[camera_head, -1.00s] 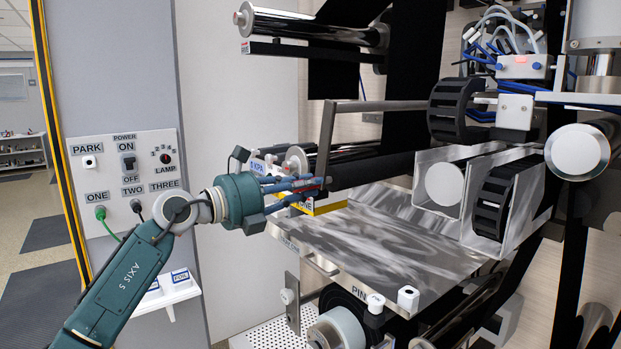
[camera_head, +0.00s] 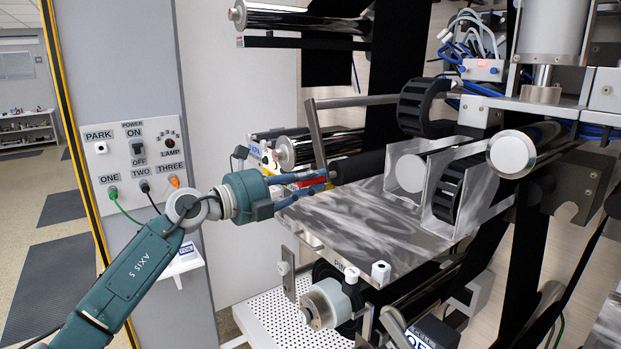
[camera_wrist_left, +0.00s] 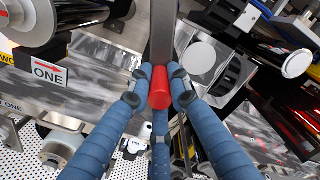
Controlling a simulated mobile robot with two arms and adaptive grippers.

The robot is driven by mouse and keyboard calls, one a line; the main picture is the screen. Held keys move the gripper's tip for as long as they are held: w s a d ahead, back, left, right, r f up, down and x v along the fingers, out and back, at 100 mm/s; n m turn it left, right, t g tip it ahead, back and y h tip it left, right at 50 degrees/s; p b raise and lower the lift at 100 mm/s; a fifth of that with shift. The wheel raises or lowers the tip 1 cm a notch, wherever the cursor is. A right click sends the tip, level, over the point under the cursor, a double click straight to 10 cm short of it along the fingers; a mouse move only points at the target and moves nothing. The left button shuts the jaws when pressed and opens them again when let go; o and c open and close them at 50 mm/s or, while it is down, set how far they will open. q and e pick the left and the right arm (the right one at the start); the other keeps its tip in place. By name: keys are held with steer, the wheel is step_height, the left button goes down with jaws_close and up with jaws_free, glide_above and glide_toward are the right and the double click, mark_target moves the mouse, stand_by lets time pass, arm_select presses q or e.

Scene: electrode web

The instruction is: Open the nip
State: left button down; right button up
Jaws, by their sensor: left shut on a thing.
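A grey metal lever (camera_head: 317,135) hangs from a crossbar beside the rollers. It leans, with its lower end to the right of its top. In the left wrist view the lever (camera_wrist_left: 162,35) ends in a red grip (camera_wrist_left: 160,90). My left gripper (camera_head: 328,181) has its blue fingers shut around that red grip. The fingers also show in the left wrist view (camera_wrist_left: 160,100). A black roller (camera_head: 358,166) lies just behind the lever, and a shiny roller (camera_head: 300,152) is to its left. The gap between the rollers is not clear to see. My right gripper is not in view.
A metal plate (camera_head: 365,225) lies right of my left gripper, with a clear bracketed wheel unit (camera_head: 447,190) on it. A wall panel (camera_head: 137,160) with a switch and plugs stands left. A small white shelf (camera_head: 186,262) sits behind my left arm.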

arm_select(q)
steer(key=shift+s+d+f, duration=0.15)
steer(key=shift+d+f, duration=0.05)
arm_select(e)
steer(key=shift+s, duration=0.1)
arm_select(q)
steer(key=c, duration=1.6)
jaws_free()
steer(key=shift+r, duration=0.2)
steer(key=v, duration=1.2)
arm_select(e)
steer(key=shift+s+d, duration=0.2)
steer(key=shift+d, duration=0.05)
arm_select(q)
steer(key=shift+f, duration=0.1)
